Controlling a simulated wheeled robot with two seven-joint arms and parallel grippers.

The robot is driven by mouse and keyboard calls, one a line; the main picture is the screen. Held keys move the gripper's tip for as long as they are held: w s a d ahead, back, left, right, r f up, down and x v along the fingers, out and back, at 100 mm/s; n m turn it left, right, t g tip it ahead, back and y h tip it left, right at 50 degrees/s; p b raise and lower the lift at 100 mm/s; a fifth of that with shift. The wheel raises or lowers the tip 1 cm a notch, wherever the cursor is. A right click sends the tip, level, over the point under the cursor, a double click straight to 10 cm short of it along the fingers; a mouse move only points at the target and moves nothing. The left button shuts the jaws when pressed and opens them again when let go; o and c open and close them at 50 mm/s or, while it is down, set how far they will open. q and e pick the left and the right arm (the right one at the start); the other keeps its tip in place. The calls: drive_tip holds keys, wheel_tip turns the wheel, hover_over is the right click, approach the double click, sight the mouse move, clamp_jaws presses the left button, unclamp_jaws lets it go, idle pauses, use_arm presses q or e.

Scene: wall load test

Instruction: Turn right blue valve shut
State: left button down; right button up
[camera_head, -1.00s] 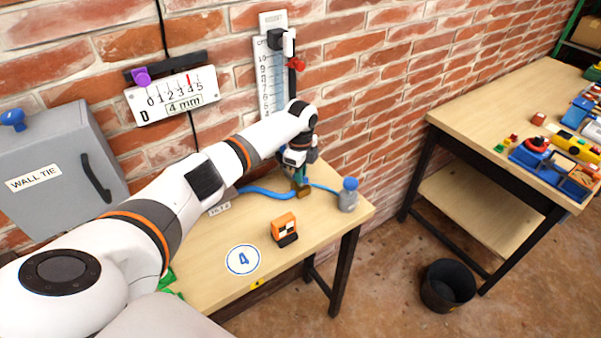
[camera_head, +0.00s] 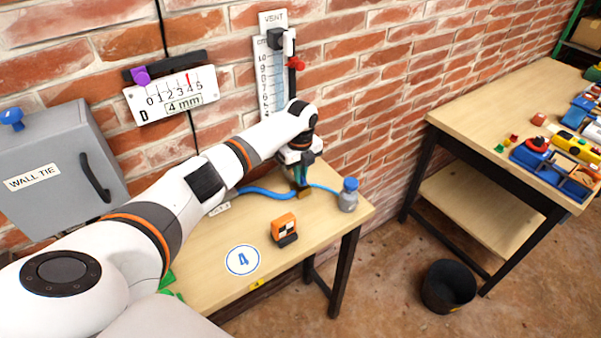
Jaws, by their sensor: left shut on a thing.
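My left arm reaches across the bench, and my left gripper (camera_head: 301,181) points down at the hose line near the wall. It is shut on the right blue valve, whose handle is mostly hidden by the fingers. A small brass-coloured body (camera_head: 304,193) shows just below the fingertips. A blue hose (camera_head: 268,191) runs into it from the left, and a thinner blue hose leads right to a grey bottle with a blue top (camera_head: 348,196). My right gripper is not in view.
A tall scale tube (camera_head: 270,80) stands on the brick wall behind my wrist. An orange and black device (camera_head: 284,229) sits on the wooden bench (camera_head: 210,262) in front. A grey cabinet (camera_head: 60,165) is at left. A black bucket (camera_head: 448,287) stands on the floor.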

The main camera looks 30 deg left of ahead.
use_arm(q)
drive_tip(key=shift+r, duration=0.1)
drive_tip(key=c, duration=1.4)
unclamp_jaws()
drive_tip(key=shift+c, duration=0.2)
wheel_tip(320, 180, up, 12)
drive_tip(key=b, duration=0.2)
drive_tip(key=shift+b, duration=0.3)
drive_tip(key=shift+d, duration=0.1)
